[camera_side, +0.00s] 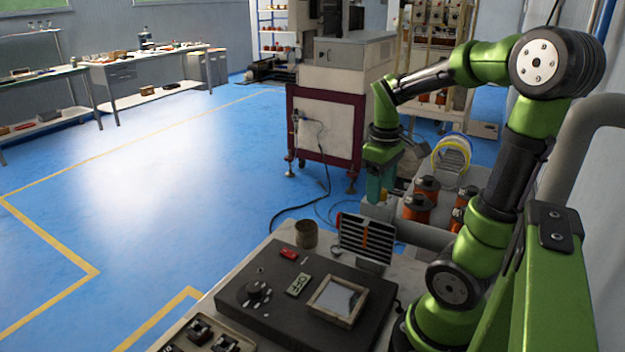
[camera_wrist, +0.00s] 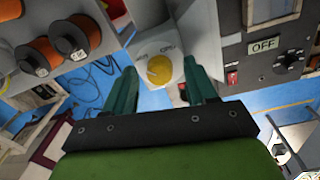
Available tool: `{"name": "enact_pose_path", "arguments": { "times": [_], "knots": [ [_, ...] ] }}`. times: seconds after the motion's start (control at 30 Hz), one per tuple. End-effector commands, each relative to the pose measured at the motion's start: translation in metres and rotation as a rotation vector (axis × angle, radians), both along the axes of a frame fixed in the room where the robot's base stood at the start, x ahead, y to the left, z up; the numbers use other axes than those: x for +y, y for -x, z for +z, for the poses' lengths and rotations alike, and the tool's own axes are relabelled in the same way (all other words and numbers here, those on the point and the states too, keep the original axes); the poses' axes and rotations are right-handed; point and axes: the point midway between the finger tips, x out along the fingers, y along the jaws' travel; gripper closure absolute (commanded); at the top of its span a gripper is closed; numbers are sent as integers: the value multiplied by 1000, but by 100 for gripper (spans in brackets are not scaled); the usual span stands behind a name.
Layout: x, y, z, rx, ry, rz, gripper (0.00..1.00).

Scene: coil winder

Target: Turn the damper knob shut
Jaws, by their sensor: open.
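In the wrist view a round yellow knob (camera_wrist: 160,69) sits on a pale grey housing (camera_wrist: 180,42) with small dark lettering above it, too small to read surely. My gripper (camera_wrist: 160,63) is open, its two green fingers left and right of the knob in the picture. I cannot tell how far the fingertips are from the knob, and nothing shows held. In the side view my gripper (camera_side: 378,198) points down behind the louvred grille (camera_side: 366,240). The knob is not visible in that view.
A dark control panel (camera_side: 330,283) with a black dial, an OFF label and a framed window lies on the bench. A red switch (camera_side: 289,254) and a brown cup (camera_side: 306,233) are near its back edge. Several copper spools (camera_side: 417,208) stand right of my gripper. Cables lie on the floor.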

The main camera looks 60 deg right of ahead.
Motion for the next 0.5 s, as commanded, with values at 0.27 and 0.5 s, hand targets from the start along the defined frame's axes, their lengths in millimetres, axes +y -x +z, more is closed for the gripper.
{"name": "enact_pose_path", "arguments": {
  "times": [0.27, 0.5],
  "knots": [
    [1, -1, 32, -6, 3, 0, 44],
    [3, -1, 91, -6, 4, -1, 44]
  ]
}}
